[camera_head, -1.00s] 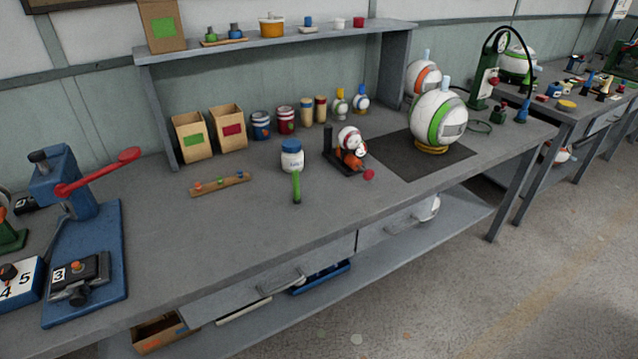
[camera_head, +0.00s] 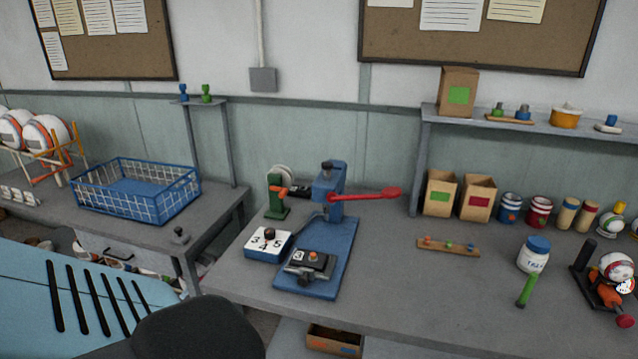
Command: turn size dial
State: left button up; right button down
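The size dial seems to be the white box with black numbers and a dark knob (camera_head: 268,242), on the bench just left of the blue press. "3", "5" and "4" can be made out on its top. The blue press (camera_head: 330,232) has a long red lever (camera_head: 365,195) pointing right. A dark block (camera_head: 309,264) with an orange button and a small number plate sits on the press base. The plate's number is too small to read surely. Neither of my grippers shows in the view.
A green hand-crank device (camera_head: 277,195) stands behind the dial. A blue wire basket (camera_head: 137,190) is on the left table, with a gap between tables. Cardboard boxes (camera_head: 439,194), jars and a wooden strip (camera_head: 448,246) are to the right. The bench front is clear.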

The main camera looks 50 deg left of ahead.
aim_at(269, 233)
jog(key=u, duration=1.8)
